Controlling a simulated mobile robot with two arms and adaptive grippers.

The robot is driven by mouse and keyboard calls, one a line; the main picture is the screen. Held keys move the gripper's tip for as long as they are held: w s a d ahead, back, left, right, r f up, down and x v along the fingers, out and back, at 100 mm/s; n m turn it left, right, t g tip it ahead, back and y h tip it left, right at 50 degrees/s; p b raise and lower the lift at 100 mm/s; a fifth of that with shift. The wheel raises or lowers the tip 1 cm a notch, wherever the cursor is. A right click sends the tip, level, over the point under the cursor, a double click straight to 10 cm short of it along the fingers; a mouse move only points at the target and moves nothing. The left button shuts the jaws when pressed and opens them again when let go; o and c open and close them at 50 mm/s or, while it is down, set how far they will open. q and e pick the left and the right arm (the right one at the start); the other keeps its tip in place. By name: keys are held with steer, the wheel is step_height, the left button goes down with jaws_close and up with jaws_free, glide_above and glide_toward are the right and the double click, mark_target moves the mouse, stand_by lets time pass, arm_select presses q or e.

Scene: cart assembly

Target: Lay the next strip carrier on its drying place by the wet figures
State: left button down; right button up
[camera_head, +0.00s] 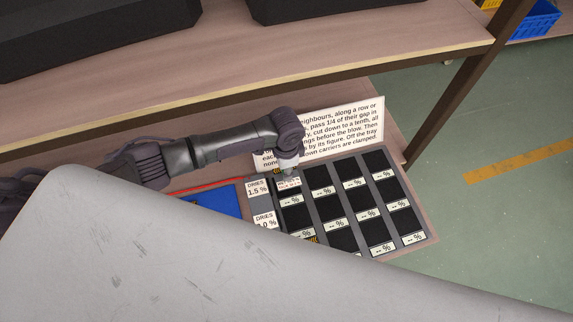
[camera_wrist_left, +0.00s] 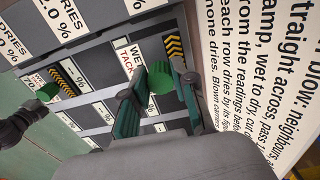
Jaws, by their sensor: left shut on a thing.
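My left gripper (camera_head: 287,169) is over the top left cell of the grid tray (camera_head: 404,170). In the left wrist view its fingers (camera_wrist_left: 160,88) are shut on the green knob (camera_wrist_left: 160,76) of a strip carrier with yellow-black chevrons (camera_wrist_left: 175,48). I cannot tell whether this carrier rests in the cell or hangs just above it. A second carrier with chevrons (camera_wrist_left: 68,78) and a green knob (camera_wrist_left: 47,92) lies farther along the tray. The wet figures label (camera_wrist_left: 128,62) is partly hidden by a finger. The "DRIES 1.5 %" label (camera_head: 257,188) is left of the gripper. My right gripper is not in view.
A sign of printed rules (camera_head: 345,125) stands behind the tray, close to my left gripper. A blue surface (camera_head: 215,201) is left of the tray. A shelf (camera_head: 300,55) with black bins (camera_head: 100,28) is above. A large grey surface hides the lower part of the head view.

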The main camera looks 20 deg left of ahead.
arm_select(q)
steer(key=shift+w, duration=0.15)
steer(key=shift+a+p, duration=0.1)
steer(key=shift+p, duration=0.4)
step_height(320, 180, down, 4)
steer(key=shift+r+b, duration=0.15)
steer(key=shift+b, duration=1.1)
steer(key=shift+w+f+b, duration=0.1)
steer(key=shift+f+b, duration=0.25)
steer(key=shift+f, duration=0.25)
steer(key=shift+r, duration=0.1)
steer(key=shift+r+p, duration=0.1)
steer(key=shift+p, duration=0.25)
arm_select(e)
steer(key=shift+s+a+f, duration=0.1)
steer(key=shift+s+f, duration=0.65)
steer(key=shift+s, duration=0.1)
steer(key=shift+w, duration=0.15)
